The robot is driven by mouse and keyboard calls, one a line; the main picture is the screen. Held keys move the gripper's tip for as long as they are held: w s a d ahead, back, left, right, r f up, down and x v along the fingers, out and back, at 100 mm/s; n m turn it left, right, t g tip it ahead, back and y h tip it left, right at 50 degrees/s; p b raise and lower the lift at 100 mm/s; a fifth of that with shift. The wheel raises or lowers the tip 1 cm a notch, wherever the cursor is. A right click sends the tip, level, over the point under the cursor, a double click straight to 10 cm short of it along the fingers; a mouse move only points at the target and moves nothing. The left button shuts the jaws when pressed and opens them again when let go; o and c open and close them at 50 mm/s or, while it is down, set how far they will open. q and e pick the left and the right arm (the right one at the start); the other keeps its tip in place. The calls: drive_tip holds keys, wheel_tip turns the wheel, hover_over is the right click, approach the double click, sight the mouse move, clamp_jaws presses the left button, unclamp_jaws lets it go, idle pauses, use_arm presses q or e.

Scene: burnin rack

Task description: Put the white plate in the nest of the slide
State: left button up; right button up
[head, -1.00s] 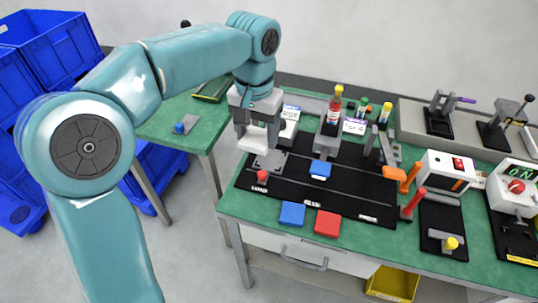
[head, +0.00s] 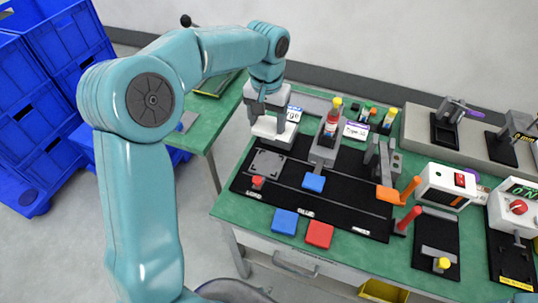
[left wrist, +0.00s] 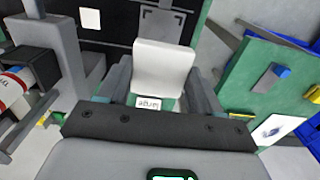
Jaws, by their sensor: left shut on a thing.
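My left gripper (head: 266,122) is shut on the white plate (head: 275,131), holding it above the far left part of the black fixture. In the left wrist view the white plate (left wrist: 163,66) stands between the two grey fingers, partly hidden by them low down. The slide (head: 267,164) is a grey square plate with a red knob (head: 258,182), at the left end of the fixture by the word LOAD. Its top shows bare, below the gripper in the head view. My right gripper is not in view.
A blue plate (head: 285,221) and a red plate (head: 319,234) lie on the green table in front of the fixture. An orange-handled clamp (head: 390,193) is further right.

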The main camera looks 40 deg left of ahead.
sight(268, 163)
use_arm(q)
wheel_tip(268, 163, down, 14)
drive_tip(key=shift+f, duration=0.25)
drive_tip(key=shift+w, duration=0.15)
drive_tip(key=shift+f, duration=0.1)
drive_tip(key=shift+f, duration=0.15)
drive_tip(key=o, duration=1)
drive_tip(key=shift+o, duration=0.2)
